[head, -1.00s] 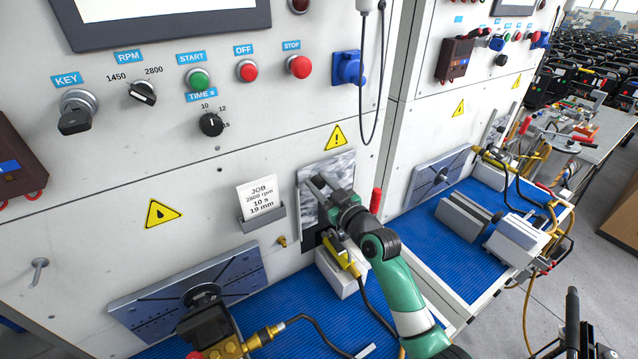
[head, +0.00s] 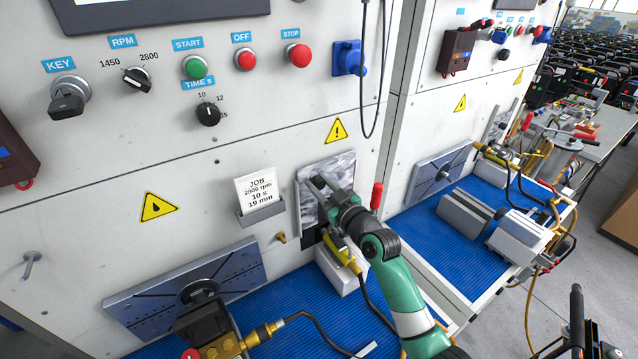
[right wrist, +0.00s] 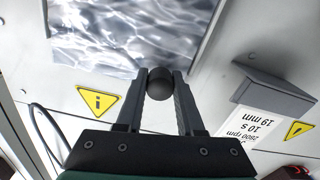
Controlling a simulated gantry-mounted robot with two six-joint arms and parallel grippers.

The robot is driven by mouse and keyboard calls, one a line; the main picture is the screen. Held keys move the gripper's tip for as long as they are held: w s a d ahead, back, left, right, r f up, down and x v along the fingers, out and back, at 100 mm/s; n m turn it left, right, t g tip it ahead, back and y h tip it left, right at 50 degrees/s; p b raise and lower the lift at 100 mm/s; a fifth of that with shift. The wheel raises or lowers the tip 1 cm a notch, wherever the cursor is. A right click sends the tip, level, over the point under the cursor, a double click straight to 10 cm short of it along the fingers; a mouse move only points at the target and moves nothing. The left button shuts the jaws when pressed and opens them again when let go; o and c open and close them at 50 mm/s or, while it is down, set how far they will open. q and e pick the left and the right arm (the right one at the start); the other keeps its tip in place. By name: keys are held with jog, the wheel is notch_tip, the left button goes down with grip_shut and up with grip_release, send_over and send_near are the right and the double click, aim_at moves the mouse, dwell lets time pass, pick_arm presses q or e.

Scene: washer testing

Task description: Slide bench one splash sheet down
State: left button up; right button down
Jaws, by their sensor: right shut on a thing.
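The splash sheet (head: 312,172) is a grey, wavy, see-through panel on the front of the near bench, right of the JOB card. It fills the top of the right wrist view (right wrist: 120,40). My right gripper (head: 320,188) reaches it from the lower right. In the right wrist view its two fingers are shut around a round dark knob (right wrist: 160,83) at the sheet's lower edge. The sheet's lower part is partly hidden by my gripper in the head view. My left gripper is not in view.
A card holder (head: 262,213) with a JOB card is left of the sheet. A second bench (head: 430,230) stands to the right.

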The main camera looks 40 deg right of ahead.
notch_tip(320, 180, down, 11)
jog(key=b, duration=0.8)
jog(key=shift+r+b, duration=0.15)
jog(key=shift+b, duration=0.15)
jog(key=c, duration=0.9)
grip_release()
jog(key=o, duration=0.4)
jog(key=shift+r, duration=0.15)
jog(key=p, duration=0.3)
send_near(312, 204)
jog(key=s, duration=0.3)
jog(key=s+a, duration=0.1)
jog(key=s, duration=0.1)
jog(key=shift+s+r, duration=0.1)
jog(key=shift+s, duration=0.2)
